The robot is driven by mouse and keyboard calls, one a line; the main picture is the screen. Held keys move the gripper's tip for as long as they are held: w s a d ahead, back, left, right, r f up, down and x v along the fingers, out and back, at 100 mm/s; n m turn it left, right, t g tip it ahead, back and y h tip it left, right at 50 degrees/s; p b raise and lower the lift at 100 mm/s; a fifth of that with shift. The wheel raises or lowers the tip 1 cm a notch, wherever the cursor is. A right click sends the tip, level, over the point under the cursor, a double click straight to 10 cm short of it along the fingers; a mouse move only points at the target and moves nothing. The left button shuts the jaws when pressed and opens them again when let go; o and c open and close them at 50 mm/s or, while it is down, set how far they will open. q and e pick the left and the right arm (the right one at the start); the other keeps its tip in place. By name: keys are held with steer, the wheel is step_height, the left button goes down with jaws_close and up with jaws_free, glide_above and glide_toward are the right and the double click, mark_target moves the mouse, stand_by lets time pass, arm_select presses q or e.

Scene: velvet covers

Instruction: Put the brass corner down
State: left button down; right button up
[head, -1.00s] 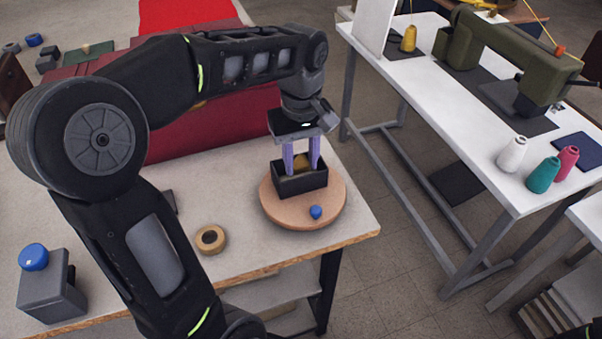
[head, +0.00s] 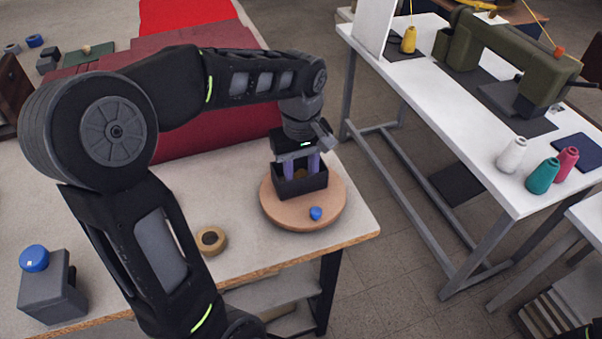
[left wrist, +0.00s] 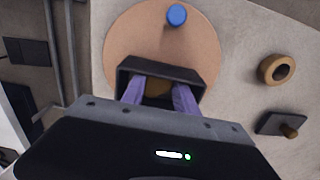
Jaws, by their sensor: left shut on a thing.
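The brass corner (head: 300,174) is a small gold-brown piece between the purple fingers of my left gripper (head: 302,170). The gripper is shut on it, pointing down into a black open-topped box (head: 303,187). The box stands on a round wooden disc (head: 318,217) on the table. In the left wrist view the brass corner (left wrist: 158,88) shows low between the fingers, inside the walls of the black box (left wrist: 190,76). Whether it touches the box floor is hidden. My right gripper is not in view.
A blue knob (head: 316,213) sits on the disc in front of the box. A tan ring (head: 211,240) lies left of the disc. A grey block with a blue top (head: 50,290) stands at the table's left. A white sewing table (head: 470,150) stands right, across a gap.

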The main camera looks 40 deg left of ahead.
arm_select(q)
steer(key=c, duration=0.9)
jaws_free()
steer(key=shift+f, duration=0.1)
steer(key=shift+c, duration=0.2)
steer(key=shift+r, duration=0.25)
step_height(320, 180, up, 12)
steer(key=p, duration=0.3)
steer(key=shift+f, duration=0.1)
